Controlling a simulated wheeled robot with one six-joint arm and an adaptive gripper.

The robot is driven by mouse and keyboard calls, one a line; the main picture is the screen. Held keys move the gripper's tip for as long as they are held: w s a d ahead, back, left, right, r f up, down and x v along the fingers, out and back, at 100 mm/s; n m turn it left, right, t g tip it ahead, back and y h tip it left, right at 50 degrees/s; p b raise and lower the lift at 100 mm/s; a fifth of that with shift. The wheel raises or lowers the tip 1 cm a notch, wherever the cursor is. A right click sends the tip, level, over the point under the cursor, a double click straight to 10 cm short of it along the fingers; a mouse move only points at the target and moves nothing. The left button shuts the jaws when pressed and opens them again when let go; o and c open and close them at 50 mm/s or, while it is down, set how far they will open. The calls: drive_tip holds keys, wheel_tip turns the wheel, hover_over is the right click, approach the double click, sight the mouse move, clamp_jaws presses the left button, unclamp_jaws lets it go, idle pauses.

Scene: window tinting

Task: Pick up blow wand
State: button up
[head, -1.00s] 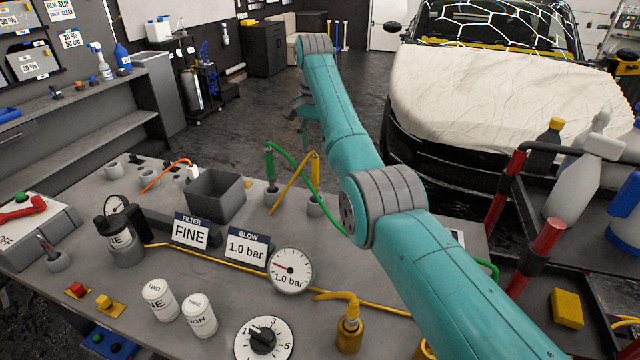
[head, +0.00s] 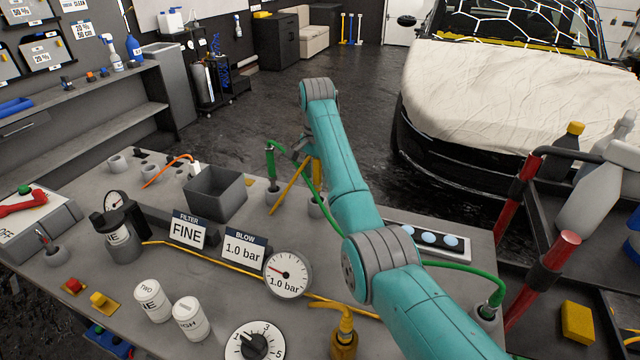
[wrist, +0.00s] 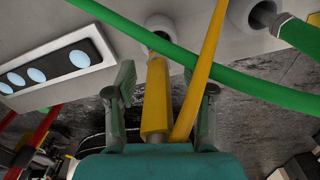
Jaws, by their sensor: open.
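The yellow wand (head: 317,172) stands upright in a grey holder (head: 316,207) on the workbench, with a yellow hose (head: 290,186) at its top. In the wrist view, its yellow handle (wrist: 155,105) lies between the two fingers of my gripper (wrist: 165,92). The fingers are open, with visible gaps on both sides. The yellow hose runs close to the right finger. In the head view, my gripper (head: 300,146) is partly hidden by my arm near the wand's top. A green wand (head: 270,163) stands in another holder to the left. No label on either wand is readable.
A green hose (wrist: 190,62) crosses over the yellow wand in the wrist view. A grey bin (head: 215,195), a BLOW sign (head: 243,250) and a gauge (head: 287,275) stand to the left. A panel with pale blue discs (head: 430,239) lies right of my arm.

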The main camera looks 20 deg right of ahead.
clamp_jaws()
idle(0.4)
